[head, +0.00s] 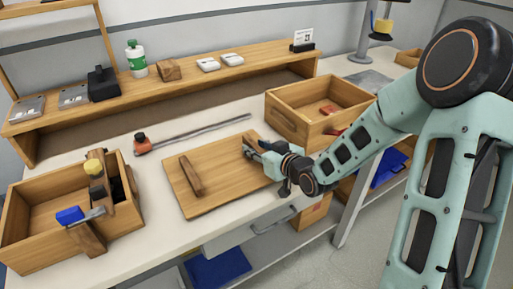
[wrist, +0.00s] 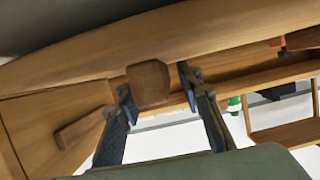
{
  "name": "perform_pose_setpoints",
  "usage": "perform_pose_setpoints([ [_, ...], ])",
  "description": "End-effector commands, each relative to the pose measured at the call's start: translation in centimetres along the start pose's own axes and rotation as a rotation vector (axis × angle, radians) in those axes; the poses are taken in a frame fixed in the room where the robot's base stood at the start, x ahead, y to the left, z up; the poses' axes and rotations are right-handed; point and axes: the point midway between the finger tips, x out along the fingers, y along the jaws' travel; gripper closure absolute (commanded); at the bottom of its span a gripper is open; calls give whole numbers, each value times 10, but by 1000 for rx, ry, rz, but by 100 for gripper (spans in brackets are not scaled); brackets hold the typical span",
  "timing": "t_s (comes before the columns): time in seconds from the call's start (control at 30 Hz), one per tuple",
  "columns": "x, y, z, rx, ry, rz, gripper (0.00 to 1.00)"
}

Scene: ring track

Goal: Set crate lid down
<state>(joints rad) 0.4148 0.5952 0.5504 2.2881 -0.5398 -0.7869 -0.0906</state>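The crate lid (head: 218,180) is a flat wooden board with two raised wooden cleats. In the head view it lies on the white bench between two open crates; I cannot tell any small gap beneath it. The left cleat (head: 191,175) is clear. My gripper (head: 249,147) is at the lid's right end, by the right cleat (head: 256,139). In the wrist view my gripper (wrist: 154,82) has its fingers apart on either side of the brown cleat (wrist: 148,84). A gap shows between the cleat and the right finger. The other cleat (wrist: 79,131) shows at left.
The left crate (head: 36,247) holds tools, one with a blue head. The right crate (head: 292,129) stands close behind my gripper. A long metal bar (head: 205,130) with a red end lies behind the lid. A wooden shelf (head: 180,89) runs along the back.

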Motion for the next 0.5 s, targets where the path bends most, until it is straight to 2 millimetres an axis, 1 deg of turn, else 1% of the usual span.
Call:
perform_pose_setpoints([
  [0.2,-1,0,-3,0,0,0,67],
  [0.27,-7,1,-3,-1,0,2,67],
  [0.37,-25,2,-3,-2,-2,3,67],
  [0.5,-59,2,-4,-2,-2,5,67],
])
